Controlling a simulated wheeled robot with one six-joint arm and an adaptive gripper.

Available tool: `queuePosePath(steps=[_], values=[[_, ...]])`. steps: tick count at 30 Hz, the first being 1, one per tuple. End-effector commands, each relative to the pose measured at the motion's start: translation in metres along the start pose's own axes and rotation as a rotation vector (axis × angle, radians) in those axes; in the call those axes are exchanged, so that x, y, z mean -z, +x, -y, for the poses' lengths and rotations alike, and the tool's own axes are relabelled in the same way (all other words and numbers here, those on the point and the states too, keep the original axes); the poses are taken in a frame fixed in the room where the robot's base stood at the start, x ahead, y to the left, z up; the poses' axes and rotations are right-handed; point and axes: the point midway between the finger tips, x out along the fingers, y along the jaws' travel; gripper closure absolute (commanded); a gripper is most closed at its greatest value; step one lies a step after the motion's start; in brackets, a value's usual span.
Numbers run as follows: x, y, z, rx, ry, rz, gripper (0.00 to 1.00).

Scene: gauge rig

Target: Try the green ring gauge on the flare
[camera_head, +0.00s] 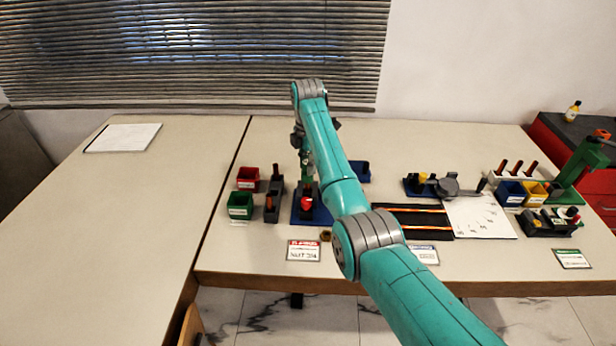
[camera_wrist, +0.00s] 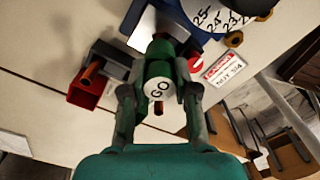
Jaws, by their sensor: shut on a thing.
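My gripper (camera_wrist: 159,72) is shut on the green ring gauge (camera_wrist: 160,70), whose white face reads "GO". A short copper-coloured end (camera_wrist: 159,108) shows just past that face in the wrist view. I cannot tell whether it is the flare, or whether the ring is around it or only in line with it. In the head view, my gripper (camera_head: 305,163) is over the blue-based stand (camera_head: 318,212) with a red part (camera_head: 306,203) on it. The arm hides part of this stand.
A red bin (camera_head: 247,178), a green bin (camera_head: 240,205) and a dark block (camera_head: 272,203) with copper-coloured pieces stand left of the stand. A red-edged card (camera_head: 303,251) lies in front, near a brass nut (camera_head: 325,236). The left table is mostly clear.

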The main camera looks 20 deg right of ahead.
Motion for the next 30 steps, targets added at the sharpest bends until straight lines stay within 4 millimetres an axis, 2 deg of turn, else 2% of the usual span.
queuePosePath(steps=[30], values=[[0.0,-0.042,0.0,-0.001,0.0,0.0,1.0]])
